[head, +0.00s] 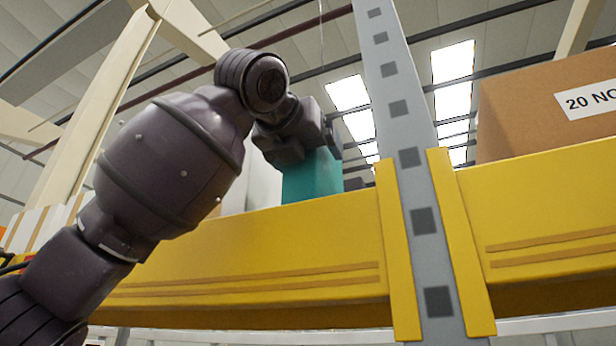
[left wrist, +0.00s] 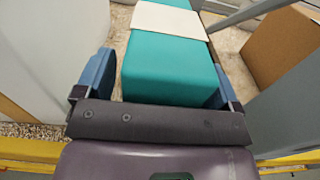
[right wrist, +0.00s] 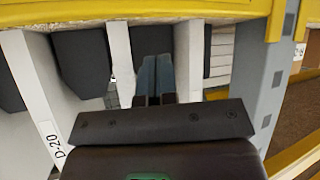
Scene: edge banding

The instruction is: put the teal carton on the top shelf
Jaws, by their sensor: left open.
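The teal carton (head: 312,178) stands behind the yellow beam (head: 250,250) of a raised shelf; the beam hides its base in the head view. In the left wrist view the carton (left wrist: 170,65) shows a white band across its top. My left gripper (left wrist: 160,82) is open, with its blue fingers on either side of the carton's near end. A gap shows at the left finger; the right finger is very close to the carton, and I cannot tell if they touch. My right gripper (right wrist: 156,75) has its fingers together, with nothing seen between them.
A grey upright post (head: 405,150) stands just right of the carton. Beyond it is a brown box (head: 550,105) with a white label. White boxes stand left of the carton. The right wrist view shows white dividers (right wrist: 120,60) and dark objects under a yellow beam (right wrist: 130,12).

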